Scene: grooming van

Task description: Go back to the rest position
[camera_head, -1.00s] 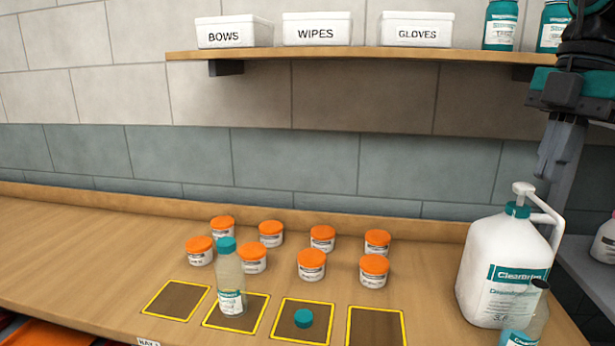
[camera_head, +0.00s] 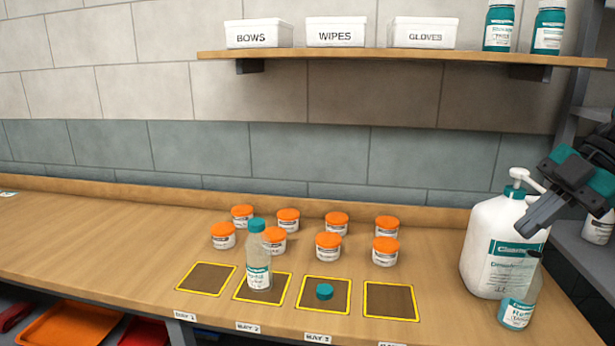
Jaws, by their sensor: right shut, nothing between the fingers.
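My right gripper (camera_head: 537,216) is at the right edge, its grey fingers shut and empty. They point down and left, in front of the upper right part of the white jug in the picture. My left gripper is out of view. A clear bottle with a teal cap (camera_head: 257,258) stands upright on the second yellow-edged mat from the left. A loose teal cap (camera_head: 324,291) lies on the third mat (camera_head: 337,306). An uncapped bottle (camera_head: 517,308) stands in front of the large white pump jug (camera_head: 490,245).
Several orange-lidded jars (camera_head: 328,247) stand behind the mats. A wall shelf (camera_head: 380,55) holds white bins and two teal-lidded containers (camera_head: 548,28). The left of the wooden counter (camera_head: 90,225) is mostly clear. An orange tray (camera_head: 70,325) sits below it.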

